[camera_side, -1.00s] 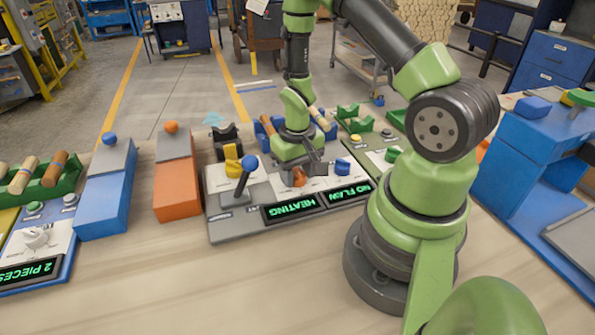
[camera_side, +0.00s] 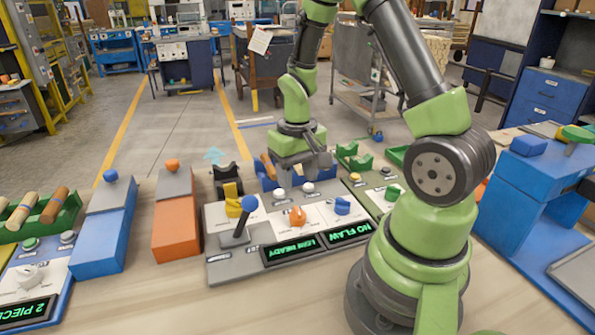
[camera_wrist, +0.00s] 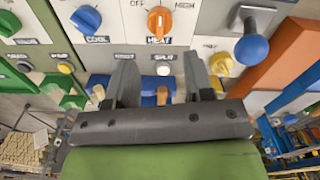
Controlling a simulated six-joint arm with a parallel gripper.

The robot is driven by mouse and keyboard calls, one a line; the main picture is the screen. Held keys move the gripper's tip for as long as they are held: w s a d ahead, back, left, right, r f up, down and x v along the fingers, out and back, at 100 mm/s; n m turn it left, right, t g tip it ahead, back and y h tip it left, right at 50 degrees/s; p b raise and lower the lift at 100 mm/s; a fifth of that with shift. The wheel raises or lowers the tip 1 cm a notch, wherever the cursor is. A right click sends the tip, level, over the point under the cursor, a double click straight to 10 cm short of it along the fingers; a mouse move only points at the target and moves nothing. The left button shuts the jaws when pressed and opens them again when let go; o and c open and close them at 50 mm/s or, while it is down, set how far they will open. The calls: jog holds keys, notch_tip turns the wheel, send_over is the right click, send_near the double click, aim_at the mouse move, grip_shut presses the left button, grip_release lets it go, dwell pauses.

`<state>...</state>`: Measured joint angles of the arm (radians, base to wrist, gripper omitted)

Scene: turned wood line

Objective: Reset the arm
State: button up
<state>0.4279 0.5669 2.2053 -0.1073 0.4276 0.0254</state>
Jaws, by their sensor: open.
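My gripper (camera_side: 303,170) hangs above the back part of the grey and white control panel (camera_side: 228,270), apart from it. In the wrist view my gripper (camera_wrist: 160,65) has its two fingers spread, with nothing held between them. The orange HEAT knob (camera_side: 297,216) stands clear in front of the fingers; it also shows at the top of the wrist view (camera_wrist: 160,21). A blue COOL knob (camera_side: 342,206) is to its right. The display (camera_side: 292,249) reads what looks like "READY", its first word hard to read, and the other display (camera_side: 350,231) reads "NO FLAW".
A blue-balled lever (camera_side: 249,203) stands up at the panel's left, near a yellow lever (camera_side: 232,201). Orange (camera_side: 176,231) and blue (camera_side: 98,242) boxes stand further left. A green rack (camera_side: 67,214) holds wooden cylinders. The front of the table is bare.

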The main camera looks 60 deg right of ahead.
jog(key=shift+r, duration=0.3)
